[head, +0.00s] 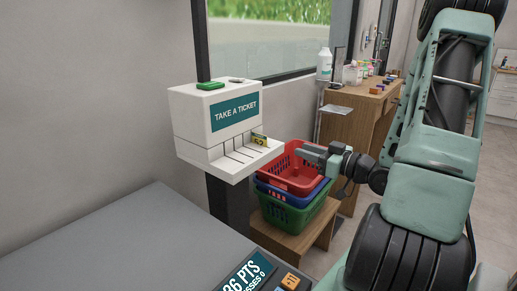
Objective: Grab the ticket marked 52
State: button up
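A small yellow ticket marked 52 (259,140) stands at the right end of the slotted tray of the white ticket dispenser (188,112). The dispenser has a teal "TAKE A TICKET" sign. My gripper (302,152) is to the right of the ticket, a short way apart from it in the picture, and points left toward the dispenser. It appears in front of the red basket. The fingers are small and seen from the side, so I cannot tell whether they are open or shut. No ticket shows at the fingertips.
Stacked red, blue and green baskets (286,217) stand on a low wooden stand below my gripper. A grey counter (130,245) fills the lower left. A wooden counter (345,122) with bottles and small items stands behind. A green object (211,86) lies on the dispenser.

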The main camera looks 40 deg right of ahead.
aim_at(252, 133)
jog(key=w, duration=0.5)
jog(key=w+a+p, duration=0.1)
jog(key=w, duration=0.5)
jog(key=w+a+p, duration=0.1)
jog(key=w, duration=0.5)
jog(key=shift+a, duration=0.2)
grip_shut()
